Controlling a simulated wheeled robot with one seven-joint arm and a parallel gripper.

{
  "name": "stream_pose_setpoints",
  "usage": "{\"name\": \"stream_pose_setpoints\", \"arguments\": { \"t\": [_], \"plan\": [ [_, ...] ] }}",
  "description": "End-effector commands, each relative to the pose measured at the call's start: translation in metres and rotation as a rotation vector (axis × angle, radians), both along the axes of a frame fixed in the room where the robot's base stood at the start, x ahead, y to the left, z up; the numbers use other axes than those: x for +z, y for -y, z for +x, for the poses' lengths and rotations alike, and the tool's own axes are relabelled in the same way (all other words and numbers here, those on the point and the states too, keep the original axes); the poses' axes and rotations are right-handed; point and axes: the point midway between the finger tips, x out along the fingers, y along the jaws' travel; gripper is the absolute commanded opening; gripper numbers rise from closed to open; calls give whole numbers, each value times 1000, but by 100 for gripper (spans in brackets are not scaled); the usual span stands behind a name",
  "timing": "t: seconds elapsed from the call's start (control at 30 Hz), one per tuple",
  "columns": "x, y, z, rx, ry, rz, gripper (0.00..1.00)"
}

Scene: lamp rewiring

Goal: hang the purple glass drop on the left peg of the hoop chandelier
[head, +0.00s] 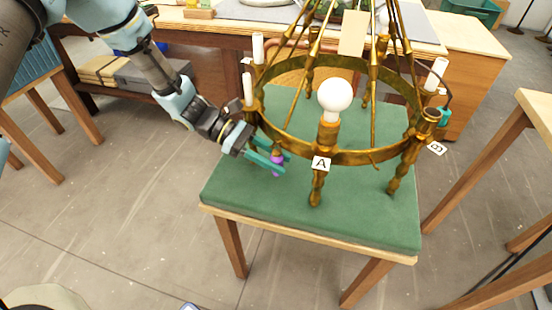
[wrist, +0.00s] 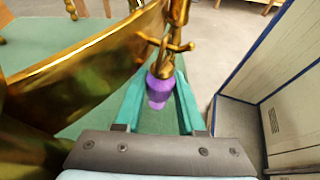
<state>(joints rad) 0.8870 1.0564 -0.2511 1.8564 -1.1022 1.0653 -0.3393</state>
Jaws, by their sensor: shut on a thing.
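The purple glass drop (head: 277,160) is at the left side of the brass hoop chandelier (head: 365,157), above the green table top. My gripper (head: 272,160) is shut on it. In the wrist view the purple drop (wrist: 159,90) sits between the teal fingers of my gripper (wrist: 159,92), with a brass cap above it. The chandelier's hoop (wrist: 85,65) fills the left of that view. A small brass peg (wrist: 178,46) with a rounded end crosses a brass stem just above the cap. I cannot tell whether the drop's top touches the peg.
The chandelier stands over a green-topped table (head: 230,195). It carries a white bulb (head: 335,96), white candle sleeves (head: 248,88) and tags A (head: 321,164) and B (head: 437,148). A teal item (head: 443,116) is at its right side. A wooden workbench (head: 200,35) stands behind.

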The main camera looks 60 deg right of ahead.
Motion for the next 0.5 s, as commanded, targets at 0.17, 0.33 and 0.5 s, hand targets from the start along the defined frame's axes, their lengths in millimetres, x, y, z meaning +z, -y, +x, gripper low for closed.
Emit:
{"name": "stream_pose_setpoints", "arguments": {
  "t": [0.17, 0.33, 0.5],
  "plan": [
    [0, 0, 0, 0, 0, 0, 44],
    [0, 0, 0, 0, 0, 0, 64],
    [0, 0, 0, 0, 0, 0, 74]
  ]
}}
